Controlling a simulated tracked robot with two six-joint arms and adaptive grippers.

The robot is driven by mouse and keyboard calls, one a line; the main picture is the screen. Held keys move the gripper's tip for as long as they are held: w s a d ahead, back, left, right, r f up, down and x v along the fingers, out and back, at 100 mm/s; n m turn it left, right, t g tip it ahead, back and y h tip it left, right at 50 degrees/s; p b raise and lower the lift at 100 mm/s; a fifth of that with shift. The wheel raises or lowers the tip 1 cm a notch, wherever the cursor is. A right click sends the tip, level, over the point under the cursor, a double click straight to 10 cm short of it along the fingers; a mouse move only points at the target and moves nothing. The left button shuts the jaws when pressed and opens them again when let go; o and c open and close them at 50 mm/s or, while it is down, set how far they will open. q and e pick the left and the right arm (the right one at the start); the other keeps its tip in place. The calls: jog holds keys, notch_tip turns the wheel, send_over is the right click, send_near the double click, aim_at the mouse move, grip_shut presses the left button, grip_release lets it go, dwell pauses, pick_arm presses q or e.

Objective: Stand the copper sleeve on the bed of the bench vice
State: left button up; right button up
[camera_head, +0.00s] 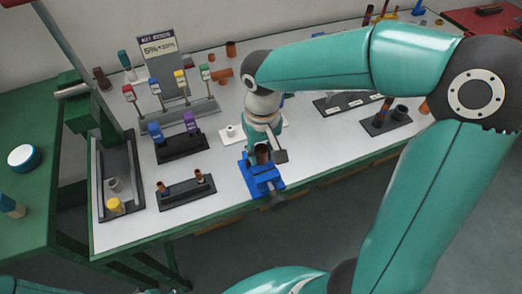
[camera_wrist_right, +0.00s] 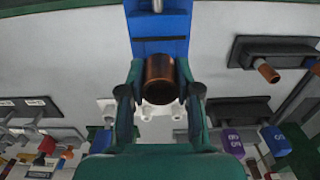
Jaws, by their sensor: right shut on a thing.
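The copper sleeve (camera_wrist_right: 160,82) is between the two fingers of my right gripper (camera_wrist_right: 160,98) in the right wrist view, and the fingers are shut on it. In the head view the sleeve (camera_head: 262,155) looks dark brown and roughly upright under the right gripper (camera_head: 264,148). The blue bench vice (camera_head: 262,183) stands at the front edge of the bench, with the sleeve over it. The vice (camera_wrist_right: 160,22) also shows behind the sleeve in the wrist view. I cannot tell whether the sleeve touches the vice bed. My left gripper is not in view.
A dark block with cylinders (camera_head: 386,122) is to the right. The bench front edge is close.

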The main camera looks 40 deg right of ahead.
aim_at(261, 170)
jog(key=shift+f+b, duration=1.95)
jog(key=shift+f, duration=0.55)
jog(key=o, duration=1.1)
jog(key=shift+c, duration=0.2)
jog(key=shift+r, duration=0.15)
notch_tip(261, 170, up, 10)
jog(key=shift+r, duration=0.8)
